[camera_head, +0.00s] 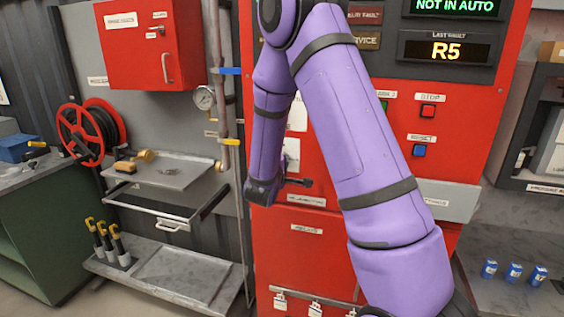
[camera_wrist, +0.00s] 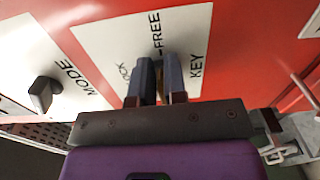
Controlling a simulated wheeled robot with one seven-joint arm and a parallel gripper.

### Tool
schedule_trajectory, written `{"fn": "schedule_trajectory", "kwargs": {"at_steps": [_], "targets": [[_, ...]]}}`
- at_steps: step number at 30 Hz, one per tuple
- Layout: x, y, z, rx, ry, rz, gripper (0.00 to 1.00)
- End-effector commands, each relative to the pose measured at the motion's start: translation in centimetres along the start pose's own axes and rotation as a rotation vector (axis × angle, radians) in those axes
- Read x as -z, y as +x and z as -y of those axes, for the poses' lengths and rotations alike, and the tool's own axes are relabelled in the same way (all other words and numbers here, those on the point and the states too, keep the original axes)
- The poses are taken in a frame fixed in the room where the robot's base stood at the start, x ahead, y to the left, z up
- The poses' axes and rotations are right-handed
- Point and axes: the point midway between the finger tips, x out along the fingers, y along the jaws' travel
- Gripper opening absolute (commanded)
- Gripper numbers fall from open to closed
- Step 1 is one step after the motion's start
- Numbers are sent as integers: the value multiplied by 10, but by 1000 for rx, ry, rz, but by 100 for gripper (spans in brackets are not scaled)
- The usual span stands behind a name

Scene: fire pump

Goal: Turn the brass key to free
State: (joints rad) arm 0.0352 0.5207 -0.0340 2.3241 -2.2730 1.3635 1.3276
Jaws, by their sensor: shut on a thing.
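My gripper (camera_wrist: 159,70) is shut at the white key plate on the red panel, in the wrist view. The plate (camera_wrist: 105,42) carries the words FREE and KEY and a partly covered word ending in "OCK". The fingers close on the brass key, which is almost wholly hidden between them; only a thin brass-coloured sliver shows. Which way the key points is hard to tell. In the head view my purple arm hangs in front of the red cabinet (camera_head: 330,245), and the key is hidden there.
A black MODE knob (camera_wrist: 44,95) sits on the plate to the left in the wrist view. In the head view a red button (camera_head: 427,111) and a blue button (camera_head: 420,150) are right of my arm. A pipe with a gauge (camera_head: 204,97) stands to the left.

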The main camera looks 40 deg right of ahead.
Motion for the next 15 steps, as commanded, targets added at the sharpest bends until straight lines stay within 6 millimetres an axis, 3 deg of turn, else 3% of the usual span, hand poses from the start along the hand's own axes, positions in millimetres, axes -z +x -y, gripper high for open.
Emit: {"fn": "schedule_trajectory", "kwargs": {"at_steps": [15], "targets": [[0,-1,2,4,43,0,0]]}}
